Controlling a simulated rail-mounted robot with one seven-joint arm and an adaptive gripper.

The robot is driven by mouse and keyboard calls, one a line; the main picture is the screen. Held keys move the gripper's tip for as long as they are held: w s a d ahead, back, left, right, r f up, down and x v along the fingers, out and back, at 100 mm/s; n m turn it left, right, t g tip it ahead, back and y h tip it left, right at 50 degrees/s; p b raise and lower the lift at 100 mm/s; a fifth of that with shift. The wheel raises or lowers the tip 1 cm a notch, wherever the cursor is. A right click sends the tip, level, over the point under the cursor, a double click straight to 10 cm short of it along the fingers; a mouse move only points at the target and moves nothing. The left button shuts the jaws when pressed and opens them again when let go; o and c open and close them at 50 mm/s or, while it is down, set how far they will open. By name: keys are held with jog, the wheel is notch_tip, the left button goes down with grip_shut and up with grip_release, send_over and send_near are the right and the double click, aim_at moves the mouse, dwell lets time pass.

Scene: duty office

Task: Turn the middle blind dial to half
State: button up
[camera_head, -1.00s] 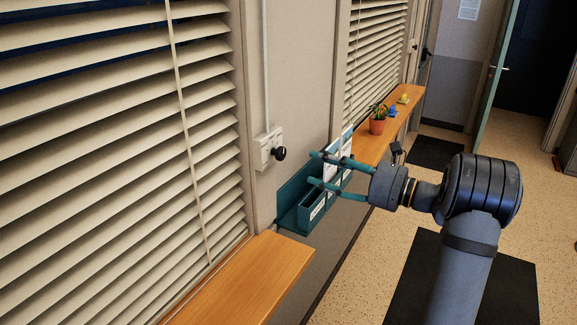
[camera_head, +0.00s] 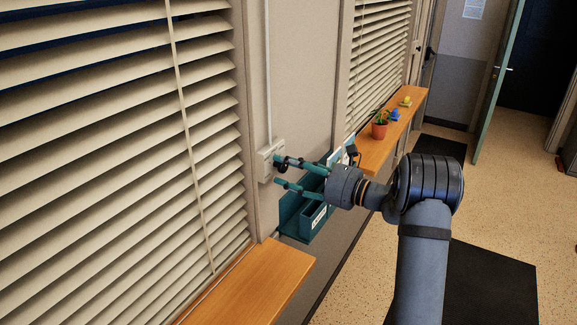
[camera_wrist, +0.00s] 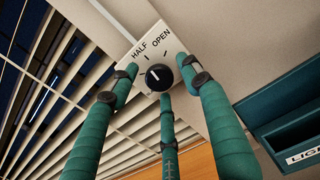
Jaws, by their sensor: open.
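The blind dial is a round black knob (camera_wrist: 159,77) on a pale wall plate (camera_wrist: 147,50). The plate reads HALF and OPEN with tick marks; any further label is hidden. A white mark shows on the knob, seemingly toward its upper left. In the head view the plate (camera_head: 265,165) is on the wall strip between two blinds, its knob mostly covered by my fingers. My gripper (camera_head: 281,172) is open, its teal fingers reaching toward the plate. In the wrist view its fingers (camera_wrist: 158,82) stand spread around the knob; I cannot tell whether any touches it.
A teal wall holder (camera_head: 310,217) with labelled compartments hangs just below my gripper. A wooden sill (camera_head: 255,285) is at the front, another (camera_head: 385,145) farther back with a potted plant (camera_head: 380,130) and small items. Slatted blinds (camera_head: 110,150) fill the left.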

jog(key=c, duration=1.1)
jog(key=shift+f, duration=0.1)
